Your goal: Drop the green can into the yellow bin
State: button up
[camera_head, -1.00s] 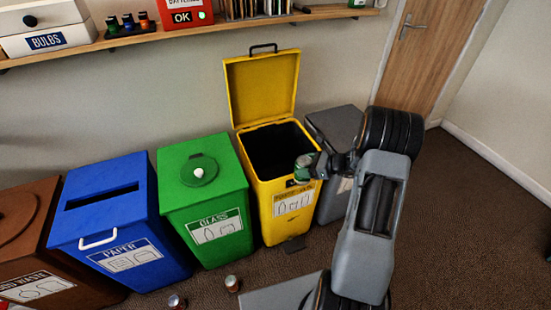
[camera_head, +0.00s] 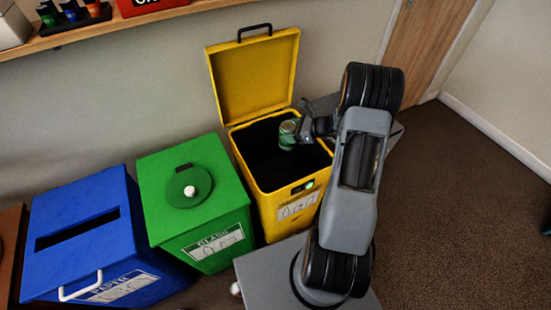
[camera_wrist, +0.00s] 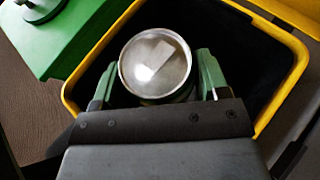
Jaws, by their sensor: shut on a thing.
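The green can (camera_head: 288,133) is held in my gripper (camera_head: 297,132), over the open mouth of the yellow bin (camera_head: 318,180). In the wrist view the can's silver round end (camera_wrist: 155,65) shows between the two green fingertips of my gripper (camera_wrist: 157,80), which is shut on it. The yellow bin's rim (camera_wrist: 283,95) and dark inside surround the can there. The bin's lid (camera_head: 257,75) stands up, open, against the wall side. How far the can is above or below the rim is hard to tell.
The green glass bin (camera_head: 212,210) stands left of the yellow bin, and the blue paper bin (camera_head: 85,225) is farther left. A grey bin is partly hidden behind my arm. A shelf (camera_head: 100,30) runs along the wall.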

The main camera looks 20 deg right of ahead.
jog(key=shift+f+b, duration=2.2)
jog(key=shift+f, duration=0.75)
jog(key=o, duration=1)
jog(key=p+v, duration=0.1)
jog(key=v, duration=1.2)
jog(key=shift+s+d+r, duration=0.15)
jog(key=shift+s+d, duration=0.1)
